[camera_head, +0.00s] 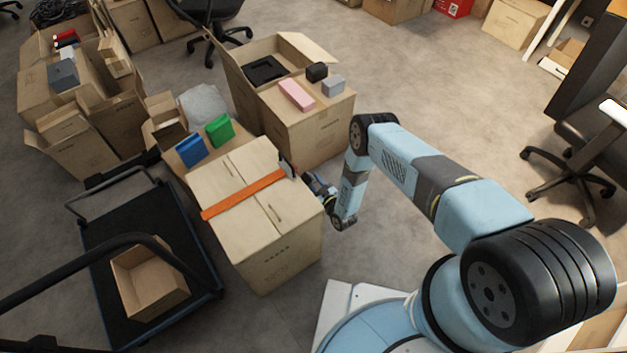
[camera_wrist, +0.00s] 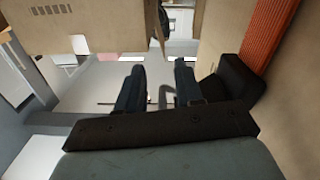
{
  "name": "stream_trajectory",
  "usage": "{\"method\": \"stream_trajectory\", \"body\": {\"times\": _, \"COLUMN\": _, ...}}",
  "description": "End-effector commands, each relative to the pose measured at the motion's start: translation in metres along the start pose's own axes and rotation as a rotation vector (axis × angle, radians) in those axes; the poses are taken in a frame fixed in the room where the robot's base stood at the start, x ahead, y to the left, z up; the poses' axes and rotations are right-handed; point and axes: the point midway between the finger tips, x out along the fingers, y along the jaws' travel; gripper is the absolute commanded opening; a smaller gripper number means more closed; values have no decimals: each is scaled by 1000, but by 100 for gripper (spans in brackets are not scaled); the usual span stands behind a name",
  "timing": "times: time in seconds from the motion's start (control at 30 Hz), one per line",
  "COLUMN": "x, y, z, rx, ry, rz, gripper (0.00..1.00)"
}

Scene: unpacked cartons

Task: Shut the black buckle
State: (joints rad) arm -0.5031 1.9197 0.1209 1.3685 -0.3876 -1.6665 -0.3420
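An orange strap (camera_head: 243,194) runs across the top of a closed carton (camera_head: 270,262). The buckle (camera_head: 287,168) is at the strap's right end, near the carton's edge; part of it stands up from the top. In the wrist view the black buckle (camera_wrist: 237,82) is a dark block beside the ribbed orange strap (camera_wrist: 270,35). My gripper (camera_head: 310,180) is just right of the buckle by the carton's side. In the wrist view my gripper's fingers (camera_wrist: 158,78) are apart, with nothing seen held; the buckle is right of the right finger. I cannot tell whether they touch.
A blue box (camera_head: 191,150) and a green box (camera_head: 219,130) stand behind the carton. A carton with a pink box (camera_head: 297,95) on it is at the back. A black trolley (camera_head: 190,245) is at the left. Floor right of the carton is mostly clear.

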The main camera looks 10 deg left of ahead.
Motion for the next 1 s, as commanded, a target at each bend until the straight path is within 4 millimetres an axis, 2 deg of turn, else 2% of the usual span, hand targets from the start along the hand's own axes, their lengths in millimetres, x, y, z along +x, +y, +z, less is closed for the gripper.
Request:
{"method": "stream_trajectory", "body": {"times": 0.3, "x": -63, "y": 0, "z": 1, "rx": 1, "ry": -4, "rz": 0, "gripper": 36}}
{"method": "stream_trajectory", "body": {"times": 0.5, "x": -98, "y": 0, "z": 2, "rx": 1, "ry": -3, "rz": -1, "gripper": 36}}
{"method": "stream_trajectory", "body": {"times": 0.7, "x": -116, "y": 0, "z": 1, "rx": 0, "ry": -1, "rz": 0, "gripper": 36}}
{"method": "stream_trajectory", "body": {"times": 1.0, "x": -120, "y": 0, "z": 1, "rx": 0, "ry": 0, "rz": 0, "gripper": 36}}
